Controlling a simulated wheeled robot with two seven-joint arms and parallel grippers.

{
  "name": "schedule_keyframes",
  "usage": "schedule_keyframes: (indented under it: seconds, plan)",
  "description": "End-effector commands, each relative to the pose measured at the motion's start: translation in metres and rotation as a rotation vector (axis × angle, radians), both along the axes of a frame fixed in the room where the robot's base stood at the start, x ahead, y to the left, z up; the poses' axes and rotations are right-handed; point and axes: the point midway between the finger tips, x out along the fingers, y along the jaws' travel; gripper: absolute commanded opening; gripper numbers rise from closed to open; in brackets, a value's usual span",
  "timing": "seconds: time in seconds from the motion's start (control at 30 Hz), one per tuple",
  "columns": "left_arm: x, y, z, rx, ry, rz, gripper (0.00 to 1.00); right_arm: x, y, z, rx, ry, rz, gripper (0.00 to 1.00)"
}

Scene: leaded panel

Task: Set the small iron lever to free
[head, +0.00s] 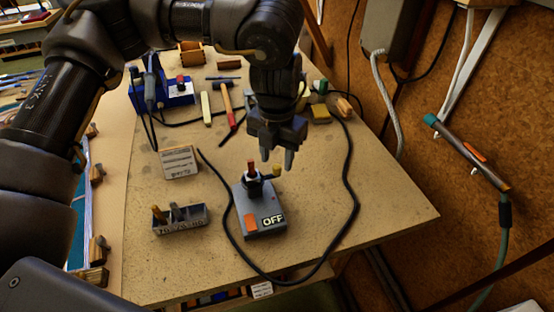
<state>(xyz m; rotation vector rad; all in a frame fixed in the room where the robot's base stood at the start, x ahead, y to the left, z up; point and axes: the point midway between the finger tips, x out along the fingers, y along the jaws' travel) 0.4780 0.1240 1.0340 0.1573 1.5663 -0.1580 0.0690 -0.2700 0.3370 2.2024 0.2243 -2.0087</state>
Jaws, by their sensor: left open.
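A grey box (255,203) marked OFF stands on the bench, with an orange patch beside the label. On its far end are an upright post with a red-orange top (251,165) and a short dark arm ending in a brass-coloured knob (276,172). A small dark metal block (182,222) to its left carries short upright parts, one with a wooden-looking tip (158,213); its lettering is too small to read. I cannot tell for sure which part is the iron lever. My left gripper (277,157) is open and empty, pointing down just above the brass-coloured knob. My right gripper is not in view.
A black cable (350,190) loops around the grey box. A lettered block (179,162) stands behind the metal block. A blue station (180,97), a red-handled tool (224,97) and small blocks lie farther back. The bench's front right is clear; a cork-coloured wall (440,100) rises at right.

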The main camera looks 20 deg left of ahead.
Motion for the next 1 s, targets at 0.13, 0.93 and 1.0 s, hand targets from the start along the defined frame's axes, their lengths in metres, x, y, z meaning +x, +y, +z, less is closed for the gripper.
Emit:
schedule_keyframes:
  seconds: [0.13, 0.93, 1.0]
  plan:
    - [0.000, 0.000, -0.015, 0.000, 0.000, 0.000, 0.41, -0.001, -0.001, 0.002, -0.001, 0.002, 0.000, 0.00]
    - [0.000, 0.000, -0.022, 0.000, -0.001, 0.002, 0.00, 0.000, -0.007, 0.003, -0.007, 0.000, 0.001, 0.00]
    - [0.001, 0.000, -0.021, 0.000, -0.001, 0.005, 0.00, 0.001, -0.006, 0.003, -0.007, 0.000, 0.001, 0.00]
